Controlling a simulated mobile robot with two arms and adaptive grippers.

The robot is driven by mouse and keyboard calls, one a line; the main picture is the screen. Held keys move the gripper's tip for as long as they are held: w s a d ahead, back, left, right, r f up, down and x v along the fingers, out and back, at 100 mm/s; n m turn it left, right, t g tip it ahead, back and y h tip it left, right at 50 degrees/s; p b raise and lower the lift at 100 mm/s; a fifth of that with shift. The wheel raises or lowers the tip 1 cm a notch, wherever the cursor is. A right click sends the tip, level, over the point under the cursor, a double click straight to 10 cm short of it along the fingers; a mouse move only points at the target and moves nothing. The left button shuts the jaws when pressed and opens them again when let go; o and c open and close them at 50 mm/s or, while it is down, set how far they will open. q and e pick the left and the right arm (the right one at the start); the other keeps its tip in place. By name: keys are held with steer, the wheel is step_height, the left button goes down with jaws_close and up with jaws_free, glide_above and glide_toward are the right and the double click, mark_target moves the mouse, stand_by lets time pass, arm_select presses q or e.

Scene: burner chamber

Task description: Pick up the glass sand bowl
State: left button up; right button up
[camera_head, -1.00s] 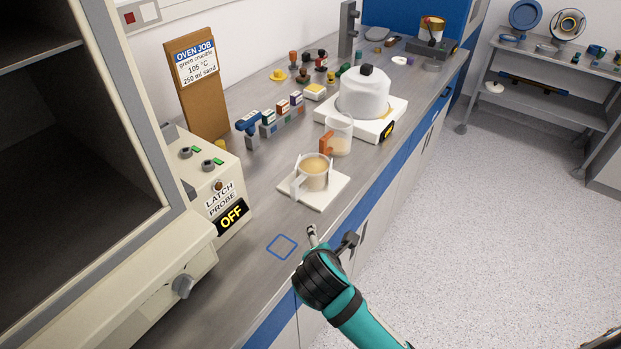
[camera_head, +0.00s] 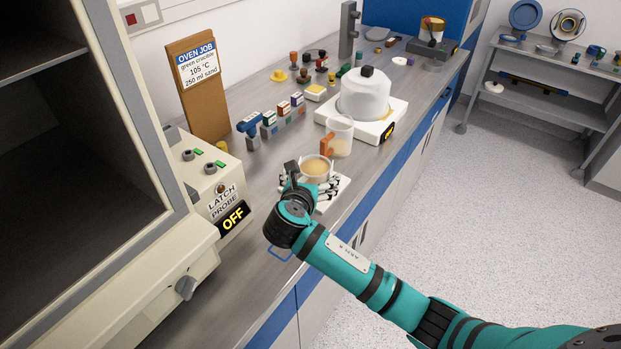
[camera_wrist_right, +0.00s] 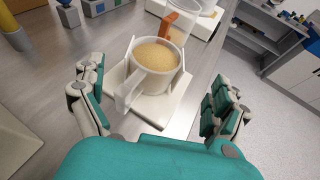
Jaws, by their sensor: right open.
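The glass sand bowl (camera_head: 317,166) is a clear cup filled with tan sand, standing upright on a white square plate (camera_head: 343,184) on the bench. In the right wrist view the bowl (camera_wrist_right: 157,60) sits ahead, with a pale handle-like piece toward me. My right gripper (camera_head: 312,188) is at the near side of the bowl, partly covering its lower part and the plate. In the wrist view its fingers (camera_wrist_right: 158,100) are spread wide on both sides, apart from the bowl, with nothing between them held. My left gripper is not in view.
A clear jug with an orange handle (camera_head: 341,136) stands just behind the bowl. A white scale with a dome (camera_head: 362,95) is farther back. Small coloured blocks (camera_head: 269,118) line the left. The oven control box (camera_head: 215,190) stands left; the bench's right edge is close.

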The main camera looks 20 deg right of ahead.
steer(key=p, duration=0.1)
glide_toward(317, 162)
steer(key=x, duration=0.5)
steer(key=shift+s, duration=0.1)
steer(key=shift+c, duration=0.3)
steer(key=c, duration=1.5)
steer(key=shift+r, duration=0.1)
